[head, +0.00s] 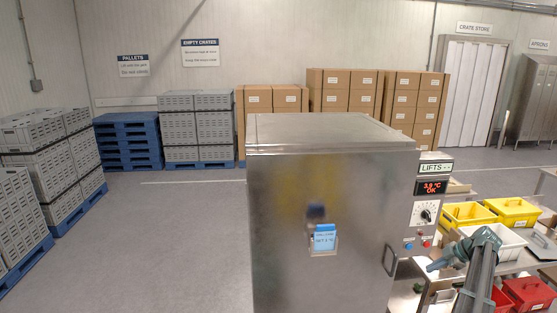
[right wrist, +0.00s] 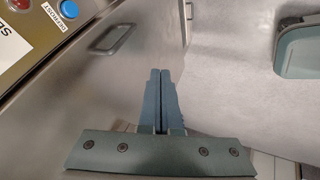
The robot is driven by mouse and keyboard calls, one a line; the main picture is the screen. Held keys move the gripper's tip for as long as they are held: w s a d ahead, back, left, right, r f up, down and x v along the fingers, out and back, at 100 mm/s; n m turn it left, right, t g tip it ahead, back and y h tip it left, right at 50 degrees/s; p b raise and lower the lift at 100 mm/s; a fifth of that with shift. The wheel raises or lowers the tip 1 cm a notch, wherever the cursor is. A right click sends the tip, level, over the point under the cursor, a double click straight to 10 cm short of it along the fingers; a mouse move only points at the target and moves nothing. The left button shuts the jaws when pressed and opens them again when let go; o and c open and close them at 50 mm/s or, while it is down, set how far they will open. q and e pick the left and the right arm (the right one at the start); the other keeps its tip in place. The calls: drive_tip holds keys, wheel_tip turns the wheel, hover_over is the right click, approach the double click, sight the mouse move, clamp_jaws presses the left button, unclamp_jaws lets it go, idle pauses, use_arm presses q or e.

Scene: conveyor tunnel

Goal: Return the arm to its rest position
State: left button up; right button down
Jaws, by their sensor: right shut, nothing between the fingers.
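My right gripper (head: 433,266) is in the lower right of the head view, in front of the right side of a steel cabinet. Its arm comes up from the bottom edge. In the right wrist view the two blue-grey fingers (right wrist: 160,74) lie together, shut and empty. A bar handle (head: 390,260) on the cabinet is to the left of the gripper; the handle also shows in the right wrist view (right wrist: 115,39). The fingers look apart from it. My left gripper is not in view.
The steel cabinet (head: 300,210) fills the middle, with a control panel (head: 425,212) on its right side. Yellow trays (head: 512,211), a white tray (head: 495,243) and a red bin (head: 528,294) stand close by on the right.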

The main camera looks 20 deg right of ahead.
drive_tip(key=w+a+f+m+g+b, duration=0.1)
drive_tip(key=w+a+f+b, duration=0.15)
drive_tip(key=a, duration=1.05)
drive_tip(key=w+a+f+m+g+b, duration=0.1)
drive_tip(key=w+a+f+g+b, duration=0.2)
drive_tip(key=a, duration=1)
drive_tip(key=w+a+f+m+b, duration=0.1)
drive_tip(key=w+a+f, duration=0.25)
drive_tip(key=a, duration=1.05)
drive_tip(key=s+a+f+m+g+h+b, duration=0.1)
drive_tip(key=s+a+f+b, duration=0.1)
drive_tip(key=s+a, duration=0.4)
drive_tip(key=s+a+f+m+h+b, duration=0.1)
drive_tip(key=s+a, duration=0.6)
drive_tip(key=a, duration=1)
drive_tip(key=s+a+f+m+g+h+b, duration=0.1)
drive_tip(key=s+a+f+m+h+b, duration=0.1)
drive_tip(key=a, duration=0.9)
drive_tip(key=s+f+m+b, duration=0.1)
drive_tip(key=s+f+b, duration=0.1)
drive_tip(key=s+f, duration=0.1)
drive_tip(key=shift+s+a+f+g, duration=0.2)
drive_tip(key=shift+s+a+g, duration=0.1)
drive_tip(key=shift+s, duration=0.55)
